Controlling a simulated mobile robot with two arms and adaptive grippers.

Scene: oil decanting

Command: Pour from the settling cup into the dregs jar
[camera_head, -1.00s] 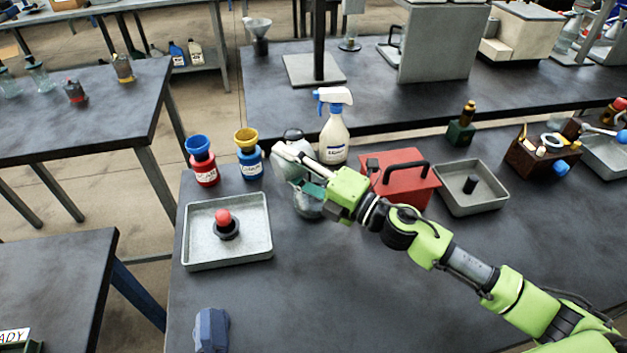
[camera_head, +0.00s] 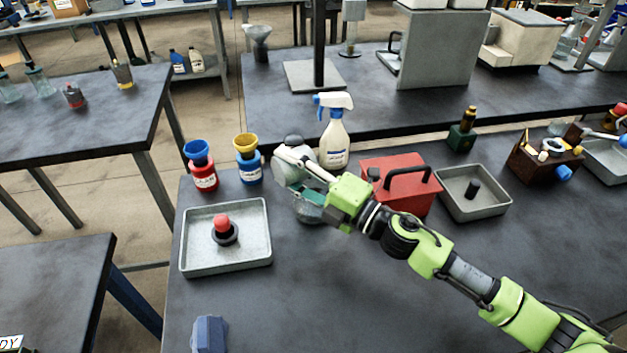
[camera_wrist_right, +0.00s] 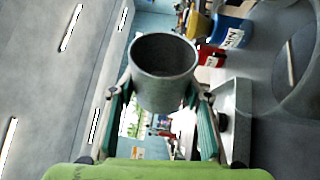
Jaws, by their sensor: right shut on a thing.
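My right gripper (camera_head: 303,178) is shut on a grey cup, the settling cup (camera_wrist_right: 163,72), which sits between its fingers in the right wrist view. In the head view the cup is partly hidden by the gripper, and I cannot tell its exact tilt or contents. A red jar with a blue funnel (camera_head: 203,170) and a blue jar with a yellow funnel (camera_head: 248,165) stand upright to the left of the gripper, apart from it. Their labels are too small to read surely, so I cannot tell which is the dregs jar. My left gripper is not in view.
A grey tray (camera_head: 190,265) holding a red-topped black piece lies at front left. A spray bottle (camera_head: 334,145) stands behind the gripper. A red box (camera_head: 415,185) and another tray (camera_head: 480,212) stand to the right. The front middle of the table is clear.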

